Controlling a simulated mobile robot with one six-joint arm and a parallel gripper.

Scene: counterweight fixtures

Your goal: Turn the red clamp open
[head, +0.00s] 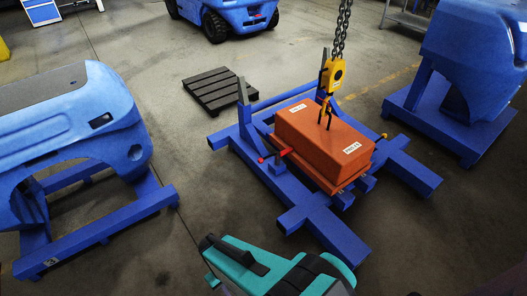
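The red clamp (284,152) is on the left side of the blue fixture frame (316,222), close against the orange counterweight block (318,142). It looks like a short red bar, with a small red knob at its left end. It is small in the head view, so I cannot tell whether it is open or closed. The block rests on the fixture. My teal and black arm parts show at the bottom of the head view, well in front of the fixture. I cannot make out any gripper fingers.
A yellow hoist hook (333,76) on a chain hangs at the block's top. Blue machine bodies on stands flank the fixture at left (75,125) and right (480,45). A dark pallet (220,90) lies behind. Bare floor lies between the left stand and the fixture.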

